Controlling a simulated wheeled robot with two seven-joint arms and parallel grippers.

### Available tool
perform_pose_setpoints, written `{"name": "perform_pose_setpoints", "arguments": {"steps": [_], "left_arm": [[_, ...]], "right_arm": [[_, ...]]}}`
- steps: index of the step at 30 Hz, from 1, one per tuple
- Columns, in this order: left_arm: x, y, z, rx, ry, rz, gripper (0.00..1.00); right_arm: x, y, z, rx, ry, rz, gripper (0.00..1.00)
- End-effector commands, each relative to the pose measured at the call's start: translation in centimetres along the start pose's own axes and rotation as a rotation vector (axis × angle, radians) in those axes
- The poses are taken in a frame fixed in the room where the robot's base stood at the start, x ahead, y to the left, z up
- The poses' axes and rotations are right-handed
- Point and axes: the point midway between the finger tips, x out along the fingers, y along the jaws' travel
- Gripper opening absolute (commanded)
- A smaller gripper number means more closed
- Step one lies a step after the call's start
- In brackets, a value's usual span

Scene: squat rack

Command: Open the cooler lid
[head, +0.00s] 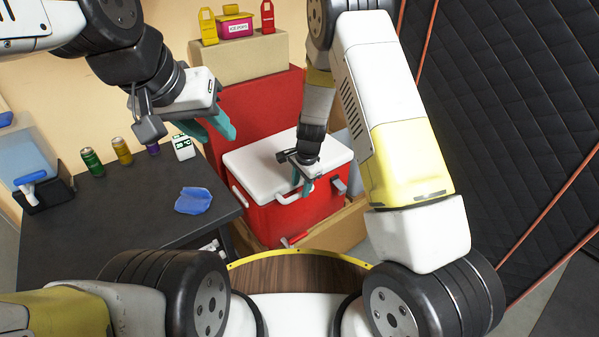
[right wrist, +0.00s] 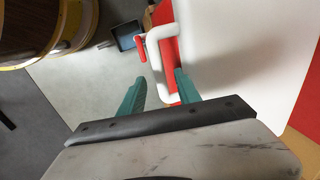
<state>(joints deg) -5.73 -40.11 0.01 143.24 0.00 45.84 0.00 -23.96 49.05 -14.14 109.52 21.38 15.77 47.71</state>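A red cooler (head: 285,222) with a white lid (head: 262,163) stands in the middle of the head view. The lid lies closed on the body. A white loop handle (right wrist: 157,62) sticks out from the cooler's edge in the right wrist view. My left gripper (head: 208,130) is open and empty above the dark table.
The dark table (head: 120,215) at left holds a blue cloth (head: 193,201), a green can (head: 92,161), a yellow can (head: 122,151) and a small white device (head: 183,147). Behind the cooler stands a red block (head: 262,105) with boxes on top. A black quilted wall (head: 510,110) is at right.

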Motion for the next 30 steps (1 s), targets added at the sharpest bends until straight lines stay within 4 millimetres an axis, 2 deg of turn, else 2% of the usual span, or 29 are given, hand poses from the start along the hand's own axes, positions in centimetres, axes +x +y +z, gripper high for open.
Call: {"name": "perform_pose_setpoints", "arguments": {"steps": [3,6,16,17,22,23,30], "left_arm": [[0.0,0.0,0.0,0.000,0.000,0.000,0.36],[0.0,0.0,0.0,0.000,0.000,0.000,0.36],[0.0,0.0,0.0,0.000,0.000,0.000,0.36],[0.0,0.0,0.0,0.000,0.000,0.000,0.36],[0.0,0.0,0.0,0.000,0.000,0.000,0.36],[0.0,0.0,0.0,0.000,0.000,0.000,0.36],[0.0,0.0,0.0,0.000,0.000,0.000,0.36]], "right_arm": [[1.7,0.1,0.0,0.001,-0.001,0.002,0.40],[2.6,0.0,0.0,0.000,-0.001,0.001,0.40],[3.0,0.0,0.0,0.000,-0.001,0.000,0.40],[3.0,0.0,0.0,0.000,-0.001,0.000,0.36],[3.0,0.0,0.0,0.000,-0.001,0.000,0.02],[3.0,0.0,0.0,0.000,-0.001,0.000,0.00],[3.0,0.0,0.0,0.000,-0.001,0.000,0.00]]}}
